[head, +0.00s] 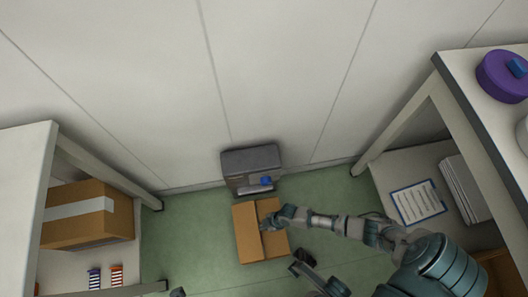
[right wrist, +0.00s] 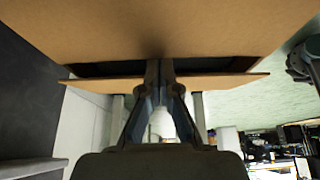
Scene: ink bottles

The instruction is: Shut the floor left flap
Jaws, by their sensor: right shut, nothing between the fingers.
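A brown cardboard box (head: 247,238) stands on the green floor in the head view. Its left top panel looks lowered, with a seam running down the middle of the top. My right gripper (head: 268,222) is at the seam, over the right part of the box. In the right wrist view the gripper (right wrist: 159,66) is shut and empty, its fingertips at a dark gap between a broad cardboard panel (right wrist: 160,28) and a narrower cardboard edge (right wrist: 215,82). I cannot tell whether the fingertips touch the cardboard.
A grey case (head: 250,160) with a blue item stands against the wall behind the box. A left shelf holds a taped carton (head: 80,215). A right shelf holds a clipboard (head: 418,202) and a purple round container (head: 502,76).

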